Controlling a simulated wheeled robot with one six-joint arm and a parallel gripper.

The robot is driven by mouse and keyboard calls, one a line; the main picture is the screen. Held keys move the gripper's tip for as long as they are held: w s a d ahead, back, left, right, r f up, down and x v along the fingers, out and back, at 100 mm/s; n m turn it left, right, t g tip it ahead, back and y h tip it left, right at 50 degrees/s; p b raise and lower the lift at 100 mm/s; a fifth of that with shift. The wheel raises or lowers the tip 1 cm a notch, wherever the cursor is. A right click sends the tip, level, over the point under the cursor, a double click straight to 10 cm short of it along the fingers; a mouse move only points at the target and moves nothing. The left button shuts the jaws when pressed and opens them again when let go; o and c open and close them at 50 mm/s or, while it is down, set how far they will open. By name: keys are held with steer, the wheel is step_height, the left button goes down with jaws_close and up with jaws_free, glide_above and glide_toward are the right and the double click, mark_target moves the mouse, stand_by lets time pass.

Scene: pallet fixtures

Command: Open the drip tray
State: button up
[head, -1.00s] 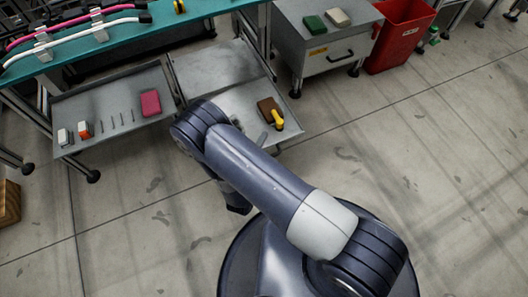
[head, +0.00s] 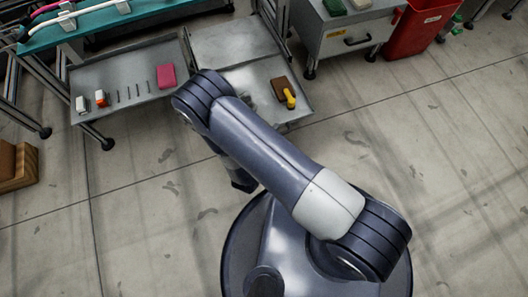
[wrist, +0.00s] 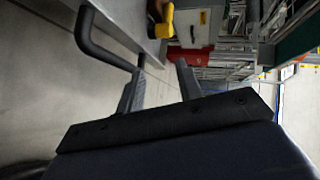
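The drip tray seems to be the grey sliding tray (head: 262,76) under the bench in the head view. It stands out from the frame and carries a brown block (head: 280,86) and a yellow item (head: 290,98). In the wrist view, its grey edge (wrist: 130,22) shows at the top, with a dark bent bar handle (wrist: 92,46) at its front. My gripper (wrist: 160,70) shows two separated fingers with a visible gap. The handle's near end lies by the left fingertip; I cannot tell whether they touch. My arm hides the handle and gripper in the head view.
A grey shelf tray (head: 140,98) with a pink block (head: 167,76) and small parts is to the left. A drawer cabinet (head: 350,32) and red bin (head: 420,28) stand right. A wooden box (head: 18,165) is far left. The near floor is clear.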

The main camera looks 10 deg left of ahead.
steer(key=f+v, duration=0.2)
steer(key=v, duration=0.8)
steer(key=shift+s+p, duration=0.35)
steer(key=shift+s, duration=0.1)
steer(key=shift+d+r, duration=0.1)
stand_by(0.9)
